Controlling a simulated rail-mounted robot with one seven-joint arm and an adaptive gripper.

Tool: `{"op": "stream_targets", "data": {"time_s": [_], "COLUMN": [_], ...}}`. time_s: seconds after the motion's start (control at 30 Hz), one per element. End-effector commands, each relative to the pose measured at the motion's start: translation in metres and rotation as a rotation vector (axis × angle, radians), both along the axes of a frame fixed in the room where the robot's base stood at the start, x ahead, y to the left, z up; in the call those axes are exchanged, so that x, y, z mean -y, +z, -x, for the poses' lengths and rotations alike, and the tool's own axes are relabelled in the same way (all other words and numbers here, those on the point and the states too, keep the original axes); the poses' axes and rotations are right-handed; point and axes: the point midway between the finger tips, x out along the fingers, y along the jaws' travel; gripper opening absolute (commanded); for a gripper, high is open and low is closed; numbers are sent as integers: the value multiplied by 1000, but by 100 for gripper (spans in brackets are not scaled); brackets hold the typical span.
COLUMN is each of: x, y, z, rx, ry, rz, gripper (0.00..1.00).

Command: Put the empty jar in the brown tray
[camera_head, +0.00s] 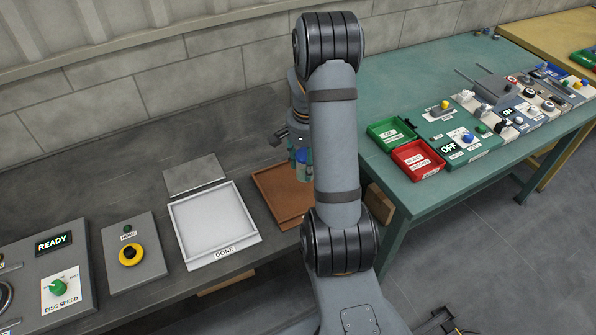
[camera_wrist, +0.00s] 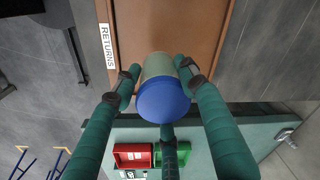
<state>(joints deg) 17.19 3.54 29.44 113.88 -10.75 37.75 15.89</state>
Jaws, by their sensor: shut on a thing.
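My gripper (camera_wrist: 160,76) is shut on a jar (camera_wrist: 163,100) with a blue end and a grey-green body; its green fingers press on it from several sides. I cannot tell what is inside the jar. In the head view my gripper (camera_head: 301,158) is over the brown tray (camera_head: 265,183), partly hidden behind my arm, and the jar is hard to make out. The brown tray also shows in the wrist view (camera_wrist: 130,30), with a white RETURNS label (camera_wrist: 107,45) on its edge. The jar appears above it, with the gap unclear.
A white DONE tray (camera_head: 215,223) stands left of the brown tray, with a grey plate (camera_head: 195,175) behind it. Control boxes stand further left. On the right, a green table (camera_head: 440,85) holds a green bin (camera_head: 390,131), a red bin (camera_head: 417,159) and several devices.

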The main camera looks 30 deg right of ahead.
Motion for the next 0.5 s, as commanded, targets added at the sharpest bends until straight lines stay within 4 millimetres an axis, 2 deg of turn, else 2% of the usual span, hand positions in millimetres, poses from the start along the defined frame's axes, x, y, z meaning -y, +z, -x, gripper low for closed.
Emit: {"op": "stream_targets", "data": {"time_s": [0.1, 0.2, 0.27, 0.5], "x": [-8, -12, -13, -13], "y": [-9, -14, -17, -49], "z": [-15, -20, -22, -21], "rx": [-1, 0, 0, -3], "ry": [-1, -1, -1, -2], "rz": [0, 0, 0, -1], "gripper": [7, 7, 7, 7]}}
